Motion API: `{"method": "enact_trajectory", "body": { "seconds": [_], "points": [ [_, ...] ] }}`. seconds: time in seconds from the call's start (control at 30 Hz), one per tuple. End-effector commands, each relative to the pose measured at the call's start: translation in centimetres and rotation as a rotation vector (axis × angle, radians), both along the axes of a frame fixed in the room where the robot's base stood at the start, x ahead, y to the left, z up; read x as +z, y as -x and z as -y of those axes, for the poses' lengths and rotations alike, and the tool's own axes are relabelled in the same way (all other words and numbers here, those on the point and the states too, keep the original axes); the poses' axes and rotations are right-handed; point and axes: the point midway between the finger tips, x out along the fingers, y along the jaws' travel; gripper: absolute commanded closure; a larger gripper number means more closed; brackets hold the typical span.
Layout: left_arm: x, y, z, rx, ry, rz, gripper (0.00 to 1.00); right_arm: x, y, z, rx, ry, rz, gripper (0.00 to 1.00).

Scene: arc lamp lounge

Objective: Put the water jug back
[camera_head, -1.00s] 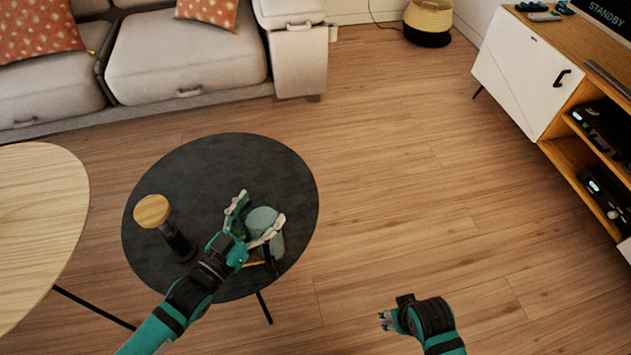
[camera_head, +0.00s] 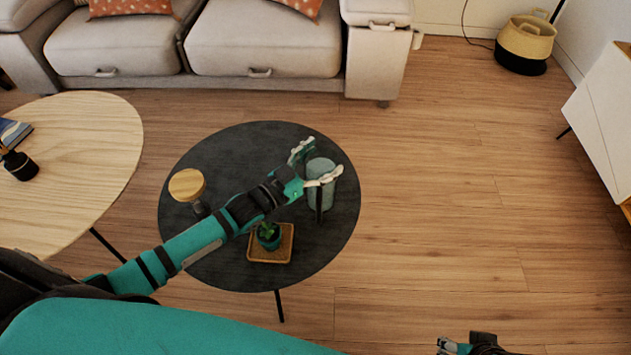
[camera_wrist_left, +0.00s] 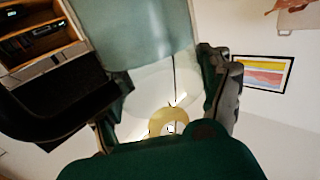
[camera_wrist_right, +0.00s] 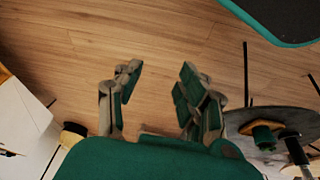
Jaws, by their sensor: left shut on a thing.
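The water jug (camera_head: 320,193) is pale blue-green with a dark handle. It appears upright over the right side of the round black table (camera_head: 215,155); I cannot tell whether its base touches the top. My left gripper (camera_head: 321,160) is shut on the jug, with its fingers around the upper part. The jug also fills the upper middle of the left wrist view (camera_wrist_left: 150,35), between the fingers. My right gripper (camera_wrist_right: 158,72) is open and empty over the floor; in the head view only a bit of it (camera_head: 470,346) shows at the bottom edge.
A small potted plant (camera_head: 269,235) stands on a square wooden tray (camera_head: 285,256) near the table's front, under my left arm. A wooden-topped item (camera_head: 187,184) stands at the table's left. A light wooden table (camera_head: 75,150) is further left, a sofa (camera_head: 265,45) behind.

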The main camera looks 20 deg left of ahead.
Motion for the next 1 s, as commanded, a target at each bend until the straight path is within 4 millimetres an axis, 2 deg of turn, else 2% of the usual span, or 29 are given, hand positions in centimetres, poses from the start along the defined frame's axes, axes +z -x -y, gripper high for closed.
{"method": "enact_trajectory", "body": {
  "seconds": [0.07,0.1,0.43,0.63,1.0],
  "points": [
    [0.3,-1.5,-0.1,0.0,0.002,0.012,0.8,0.9,0.4,0.1,-0.001,-0.001,0.007,0.6],
    [0.1,-1.9,-0.2,-0.001,0.003,0.011,0.8,0.7,0.4,0.1,-0.001,0.001,0.004,0.6],
    [-0.1,-3.8,-0.4,-0.001,0.003,0.01,0.8,0.6,0.5,0.1,-0.001,0.0,0.007,0.6],
    [-3.2,-3.6,-0.4,-0.001,0.004,0.007,0.8,-0.7,0.5,0.1,-0.001,0.001,0.005,0.6],
    [-3.5,-3.6,-0.3,-0.001,0.005,0.009,0.8,-0.7,0.4,0.1,-0.001,0.0,0.007,0.6]
  ]
}}
